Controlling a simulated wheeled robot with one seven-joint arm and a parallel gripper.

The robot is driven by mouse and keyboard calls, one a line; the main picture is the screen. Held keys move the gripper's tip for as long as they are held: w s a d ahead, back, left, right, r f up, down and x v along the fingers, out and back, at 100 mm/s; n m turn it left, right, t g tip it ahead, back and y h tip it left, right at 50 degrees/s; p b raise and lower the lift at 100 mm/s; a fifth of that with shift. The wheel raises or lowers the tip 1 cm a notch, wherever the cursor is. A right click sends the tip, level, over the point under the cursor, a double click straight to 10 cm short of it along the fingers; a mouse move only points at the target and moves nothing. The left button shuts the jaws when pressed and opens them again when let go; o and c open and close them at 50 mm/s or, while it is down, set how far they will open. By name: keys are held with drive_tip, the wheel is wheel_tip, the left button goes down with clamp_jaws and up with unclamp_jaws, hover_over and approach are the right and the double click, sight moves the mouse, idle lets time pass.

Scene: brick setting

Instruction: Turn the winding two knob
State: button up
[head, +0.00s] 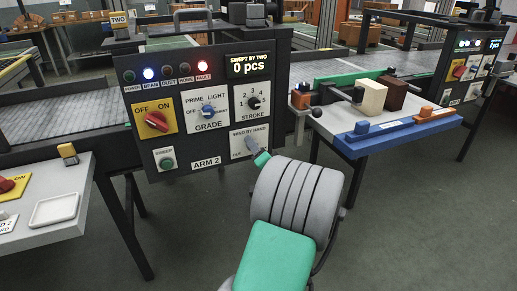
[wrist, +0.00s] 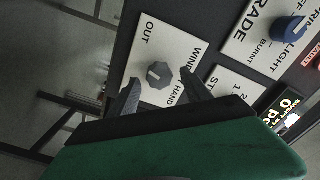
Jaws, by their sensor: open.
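The grey winding knob (wrist: 158,75) sits on a white plate marked WIND BY HAND and OUT in the wrist view. My gripper (wrist: 159,78) is open, with one dark finger on each side of the knob in the wrist view. I cannot tell whether the fingers touch it. In the head view only a green part of my gripper (head: 262,159) shows in front of the panel, past my grey arm.
Near the knob are the blue GRADE knob (head: 208,111), the black STROKE knob (head: 253,102) and a red switch (head: 156,122). The display (head: 248,65) reads 0 pcs. A side table (head: 384,147) with blocks stands at right, a white table (head: 75,225) at left.

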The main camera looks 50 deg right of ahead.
drive_tip(key=shift+s, duration=0.1)
drive_tip(key=v, duration=0.7)
drive_tip(key=shift+s+a+p, duration=0.2)
drive_tip(key=shift+s+p, duration=0.05)
drive_tip(key=shift+p, duration=0.05)
idle(0.4)
